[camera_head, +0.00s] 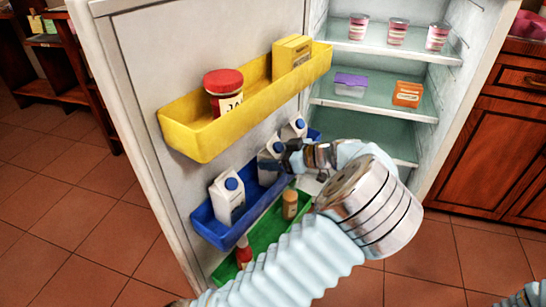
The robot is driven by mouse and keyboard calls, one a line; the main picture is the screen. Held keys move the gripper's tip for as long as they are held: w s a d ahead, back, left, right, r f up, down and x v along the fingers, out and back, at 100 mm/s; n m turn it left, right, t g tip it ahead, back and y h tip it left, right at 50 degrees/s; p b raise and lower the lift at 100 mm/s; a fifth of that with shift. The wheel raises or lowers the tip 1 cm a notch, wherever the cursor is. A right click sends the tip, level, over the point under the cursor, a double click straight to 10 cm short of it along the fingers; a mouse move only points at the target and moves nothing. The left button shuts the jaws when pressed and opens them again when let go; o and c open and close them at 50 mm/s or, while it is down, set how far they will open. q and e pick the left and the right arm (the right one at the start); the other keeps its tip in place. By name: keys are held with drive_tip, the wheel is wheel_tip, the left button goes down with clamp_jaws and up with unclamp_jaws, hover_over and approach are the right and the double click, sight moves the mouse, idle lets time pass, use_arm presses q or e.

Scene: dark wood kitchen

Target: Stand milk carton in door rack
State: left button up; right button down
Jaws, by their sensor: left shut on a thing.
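A yellow rack (190,138), a blue rack (213,232) and a green rack (240,257) hang on the inside of the open fridge door. My left gripper (286,160) is shut on a white milk carton (267,171) with a blue cap. That carton is upright at the middle of the blue rack; my fingers hide part of it, and I cannot tell whether its base touches the rack floor. A second milk carton (228,199) stands at the near end of the blue rack, and a third (294,128) at its far end. My right gripper is out of view.
The yellow rack above holds a red-lidded jar (224,92) and a yellow box (292,57). The green rack below holds a small brown bottle (290,204) and a red-capped bottle (243,252). Fridge shelves hold cups (397,32), a purple-lidded tub (350,85) and an orange box (407,94).

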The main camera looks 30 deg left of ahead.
use_arm(q)
drive_tip(key=shift+a+f, duration=0.15)
drive_tip(key=shift+a, duration=0.05)
drive_tip(key=o, duration=1.5)
drive_tip(key=v, duration=1.2)
drive_tip(key=shift+d, duration=0.1)
